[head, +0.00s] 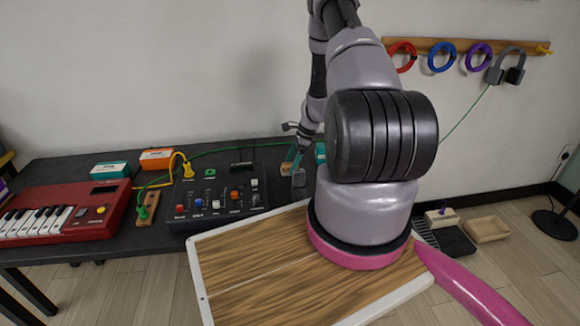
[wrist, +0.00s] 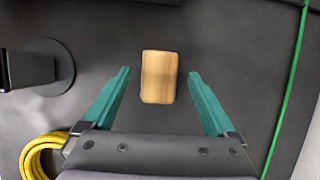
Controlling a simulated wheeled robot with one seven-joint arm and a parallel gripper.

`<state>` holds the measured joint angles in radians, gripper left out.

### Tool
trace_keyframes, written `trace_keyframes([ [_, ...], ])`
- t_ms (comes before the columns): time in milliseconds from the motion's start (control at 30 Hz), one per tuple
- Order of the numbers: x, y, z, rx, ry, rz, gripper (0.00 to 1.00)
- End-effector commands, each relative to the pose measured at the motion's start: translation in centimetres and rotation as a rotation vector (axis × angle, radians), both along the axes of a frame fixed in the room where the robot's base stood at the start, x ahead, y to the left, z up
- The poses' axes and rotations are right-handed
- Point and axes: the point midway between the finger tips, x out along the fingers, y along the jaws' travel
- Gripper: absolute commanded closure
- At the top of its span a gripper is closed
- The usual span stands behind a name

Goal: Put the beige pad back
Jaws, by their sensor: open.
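A small beige, wood-toned rectangular pad (wrist: 159,88) lies on the dark table top in the wrist view. It is between and just ahead of the two teal fingers of my gripper (wrist: 159,72), with a gap on each side. My gripper is open and empty, pointing down at the table. In the head view my gripper (head: 293,160) is small and far off, over the back right of the table, partly behind other parts. A tan patch there (head: 286,168) seems to be the same pad, but it is mostly hidden.
A black stand with a round base (wrist: 48,68), a coiled yellow cable (wrist: 40,150) and a green cable (wrist: 290,85) lie around the gripper. A control box (head: 217,198) and red keyboard (head: 68,212) are on the table. A peg rail (head: 435,46) holds rings and headphones.

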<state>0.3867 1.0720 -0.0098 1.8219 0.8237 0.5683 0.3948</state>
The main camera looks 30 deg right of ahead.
Motion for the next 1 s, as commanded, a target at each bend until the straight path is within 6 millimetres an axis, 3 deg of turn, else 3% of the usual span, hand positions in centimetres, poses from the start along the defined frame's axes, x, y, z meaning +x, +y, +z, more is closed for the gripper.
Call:
trace_keyframes([
  [200, -0.4, -1.9, 4.6, -0.002, -0.003, -0.002, 0.09],
  [400, -0.9, -3.2, 7.9, -0.001, -0.002, -0.001, 0.09],
  [800, -0.9, -3.6, 10.6, -0.004, -0.012, 0.015, 0.09],
  [867, -0.6, -3.1, 12.2, -0.012, -0.032, 0.041, 0.09],
  [1000, 0.0, -0.9, 19.1, -0.048, -0.12, 0.165, 0.09],
])
